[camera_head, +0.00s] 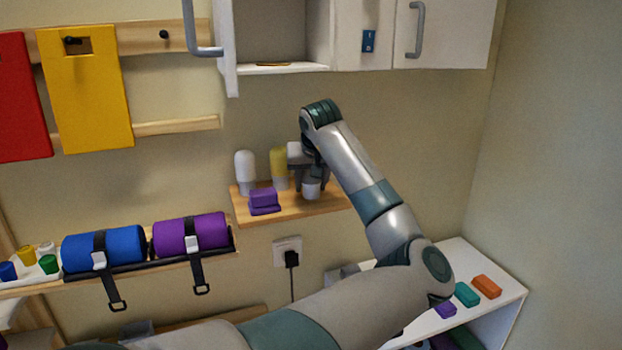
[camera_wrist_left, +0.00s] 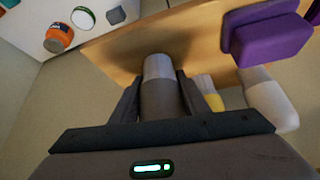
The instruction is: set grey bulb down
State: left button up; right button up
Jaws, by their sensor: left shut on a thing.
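My left gripper (camera_head: 312,182) points down over the small wooden shelf (camera_head: 292,211) on the wall. It is shut on the grey bulb, whose pale end (camera_head: 311,190) shows below the fingers. In the left wrist view the grey bulb (camera_wrist_left: 162,98) sits between the two fingers (camera_wrist_left: 158,100), with its pale end towards the shelf (camera_wrist_left: 112,50). I cannot tell whether that end touches the wood. A white bulb (camera_head: 245,169) and a yellow bulb (camera_head: 279,163) stand upright on the shelf, left of the gripper. My right gripper is out of view.
A purple stepped block (camera_head: 264,201) lies at the shelf's front left. A cabinet (camera_head: 362,42) hangs above. Blue (camera_head: 103,249) and purple (camera_head: 190,235) rolls lie on the lower left shelf. A white unit (camera_head: 500,302) with small blocks stands lower right.

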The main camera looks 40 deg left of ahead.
pick_arm(q)
jog(key=shift+f, duration=0.1)
jog(key=shift+f, duration=0.15)
jog(key=o, duration=1.2)
jog(key=shift+s+d+r+b, duration=0.15)
jog(key=shift+d+r+b, duration=0.2)
jog(key=shift+r, duration=0.25)
jog(key=b+v, duration=0.3)
jog(key=v, duration=0.8)
jog(key=shift+b, duration=0.35)
